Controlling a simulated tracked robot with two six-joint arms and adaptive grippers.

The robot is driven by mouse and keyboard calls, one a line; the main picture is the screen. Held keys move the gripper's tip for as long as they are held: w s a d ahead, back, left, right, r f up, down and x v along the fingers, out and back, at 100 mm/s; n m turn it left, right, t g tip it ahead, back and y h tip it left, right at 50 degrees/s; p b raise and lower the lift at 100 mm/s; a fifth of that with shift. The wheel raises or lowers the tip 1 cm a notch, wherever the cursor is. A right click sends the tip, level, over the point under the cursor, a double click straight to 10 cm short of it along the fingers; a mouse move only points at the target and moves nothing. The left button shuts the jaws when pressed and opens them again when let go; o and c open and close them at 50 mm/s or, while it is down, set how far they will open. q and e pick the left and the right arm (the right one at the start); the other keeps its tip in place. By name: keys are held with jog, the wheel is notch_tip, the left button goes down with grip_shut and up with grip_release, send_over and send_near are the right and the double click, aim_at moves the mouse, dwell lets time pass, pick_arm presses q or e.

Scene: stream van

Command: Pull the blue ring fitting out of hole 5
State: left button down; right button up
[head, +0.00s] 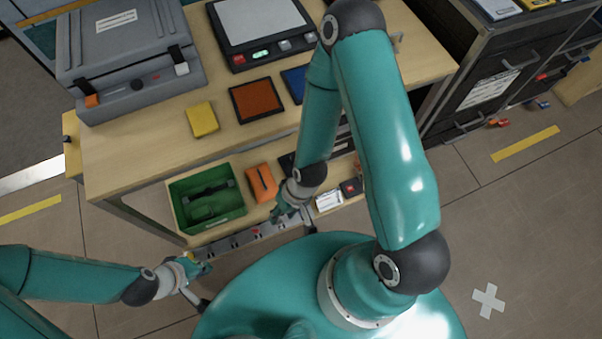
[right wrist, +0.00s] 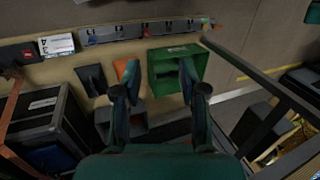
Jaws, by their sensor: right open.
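A grey rail with small holes and red marks (head: 246,236) runs along the front edge of the bench's lower shelf. It also shows in the right wrist view (right wrist: 120,34), with a red piece near its middle.
A green tray (head: 218,222) holding a dark tool and an orange box (head: 261,183) stand behind the rail. A white label box (head: 328,201) lies right of my right gripper. The worktop above carries a grey case (head: 130,60), a scale and coloured pads.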

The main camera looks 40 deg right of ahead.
jog(key=shift+o, duration=1.3)
jog(key=shift+f, duration=0.15)
jog(key=shift+o, duration=0.2)
jog(key=w+d+f+m+h+b, duration=0.1)
jog(key=w+d+f+m+b, duration=0.2)
jog(key=f+b, duration=0.4)
jog(key=w+d+f+m+h+b, duration=0.2)
jog(key=d+f+m+b, duration=0.3)
jog(key=f+b, duration=0.3)
notch_tip(320, 180, down, 2)
jog(key=shift+w+d+f, duration=0.1)
jog(key=shift+w+d, duration=0.1)
jog(key=shift+w, duration=0.35)
jog(key=w+d+f+m+b, duration=0.1)
jog(key=f+m+b, duration=0.1)
jog(key=f+b, duration=0.4)
jog(key=d+f+m+b, duration=0.2)
jog(key=f+b, duration=0.5)
jog(key=f, duration=0.5)
jog(key=w+d+f+m+h+b, duration=0.1)
jog(key=f+m+b, duration=0.3)
jog(key=f, duration=0.5)
jog(key=shift+w+d+g+b, duration=0.2)
jog(key=shift+w+g+b, duration=0.1)
jog(key=shift+b, duration=0.9)
jog(key=c, duration=1.2)
